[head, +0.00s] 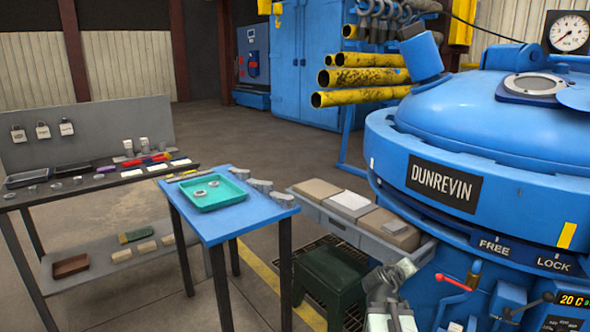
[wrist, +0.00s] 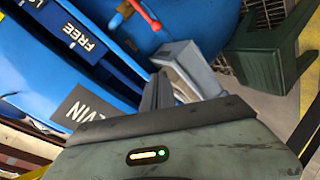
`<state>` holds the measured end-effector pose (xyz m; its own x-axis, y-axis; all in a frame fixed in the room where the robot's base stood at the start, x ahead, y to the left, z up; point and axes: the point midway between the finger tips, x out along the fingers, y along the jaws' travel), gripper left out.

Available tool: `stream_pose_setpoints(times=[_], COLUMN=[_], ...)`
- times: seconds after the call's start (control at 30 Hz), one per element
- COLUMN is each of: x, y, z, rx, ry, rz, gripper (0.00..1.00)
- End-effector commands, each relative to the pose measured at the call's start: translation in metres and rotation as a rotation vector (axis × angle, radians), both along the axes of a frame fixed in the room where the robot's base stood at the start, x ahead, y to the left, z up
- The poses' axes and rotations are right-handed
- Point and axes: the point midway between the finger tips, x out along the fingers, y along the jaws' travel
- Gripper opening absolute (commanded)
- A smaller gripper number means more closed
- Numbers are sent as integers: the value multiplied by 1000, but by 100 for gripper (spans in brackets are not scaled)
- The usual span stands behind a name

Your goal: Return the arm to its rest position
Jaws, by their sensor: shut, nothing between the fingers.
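My arm (head: 390,302) rises from the bottom edge of the head view, in front of the blue pit furnace (head: 480,125). My gripper (head: 405,268) is at its upper end, left of the furnace's red-handled lever (head: 453,283). In the wrist view my gripper (wrist: 188,75) is shut and empty, its grey fingers together. The furnace's FREE plate (wrist: 78,35) and red-handled lever (wrist: 135,12) show beyond it. I cannot tell from these views how far the gripper is from the furnace wall.
A dark green stool (head: 330,283) stands left of my arm; it also shows in the wrist view (wrist: 262,55). A grey bench with boxes (head: 350,203) adjoins the furnace. A blue table (head: 240,222) holds a green tray (head: 213,203). Open floor lies behind the tables.

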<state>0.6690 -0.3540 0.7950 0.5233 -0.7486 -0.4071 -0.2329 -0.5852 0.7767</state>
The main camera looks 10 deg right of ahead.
Motion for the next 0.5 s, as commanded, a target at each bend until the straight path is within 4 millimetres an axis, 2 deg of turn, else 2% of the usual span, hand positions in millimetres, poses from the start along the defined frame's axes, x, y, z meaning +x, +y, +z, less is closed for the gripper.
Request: stream_pose_setpoints(times=[0.03, 0.1, 0.2, 0.3, 0.4, 0.5], x=[14, 23, 20, 6, -16, -47], y=[43, 99, 174, 236, 284, 320], z=[-13, -37, -70, -97, -118, -134], rx=[70, 191, 363, 517, 658, 808], ry=[10, 41, 118, 212, 316, 440], rz=[27, 47, 58, 57, 43, 5], gripper=[0, 0, 0, 0, 0, 0])
